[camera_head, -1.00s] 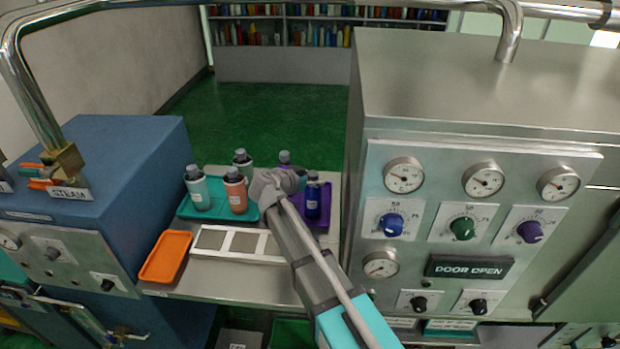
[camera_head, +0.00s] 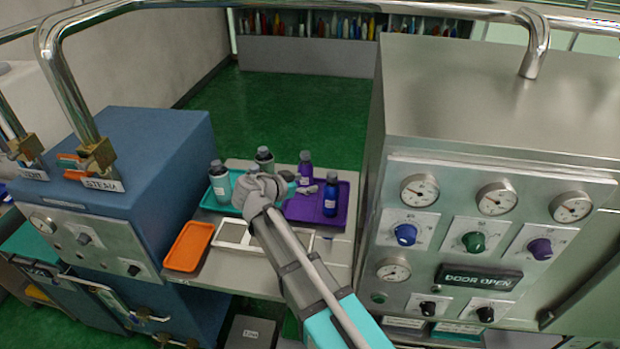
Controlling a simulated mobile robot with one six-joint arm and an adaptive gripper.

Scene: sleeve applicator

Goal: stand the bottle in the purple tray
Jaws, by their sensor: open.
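The purple tray (camera_head: 300,211) lies at the right of the steel worktop. A purple bottle (camera_head: 305,170) stands at its back and a dark blue bottle (camera_head: 331,194) stands at its right side. A pale teal bottle (camera_head: 219,184) and a grey-green bottle (camera_head: 265,160) stand at the teal tray (camera_head: 210,201) on the left. My gripper (camera_head: 308,187) is open, pointing right over the purple tray, close in front of the purple bottle; no bottle shows between its fingers. My wrist covers the area where the salmon bottle stood earlier, and that bottle is not visible now.
An orange tray (camera_head: 188,247) lies front left, beside a white panelled frame (camera_head: 234,233) partly under my arm. A blue cabinet (camera_head: 150,150) bounds the left and a tall steel machine (camera_head: 480,120) with gauges the right. A chrome pipe (camera_head: 300,8) crosses above.

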